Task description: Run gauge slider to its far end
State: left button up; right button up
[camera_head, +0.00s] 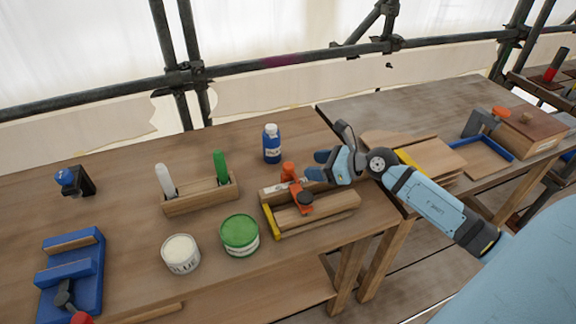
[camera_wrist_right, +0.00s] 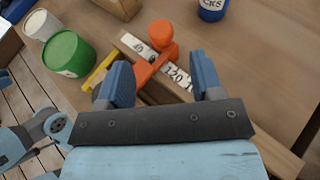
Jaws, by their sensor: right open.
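The orange gauge slider (camera_head: 290,173) sits on a wooden gauge fixture (camera_head: 328,207) near the right end of the main bench. In the right wrist view the slider's round knob (camera_wrist_right: 161,35) stands up beside a white scale (camera_wrist_right: 181,76) with printed numbers, of which 40 and 120 can be read. The slider's orange body runs partly behind the left finger. My right gripper (camera_head: 320,165) is open, just right of the slider. In the right wrist view its blue fingers (camera_wrist_right: 162,76) are spread with the knob beyond them; contact cannot be told. My left gripper is not in view.
A blue bottle (camera_head: 271,143) stands behind the fixture. A green tin (camera_head: 239,235) and a white tin (camera_head: 181,254) stand left of it, with a wooden marker holder (camera_head: 200,196) behind. A blue vise (camera_head: 72,270) is at far left. Boards (camera_head: 432,158) lie right.

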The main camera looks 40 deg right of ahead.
aim_at(291, 166)
jog(key=x, duration=0.9)
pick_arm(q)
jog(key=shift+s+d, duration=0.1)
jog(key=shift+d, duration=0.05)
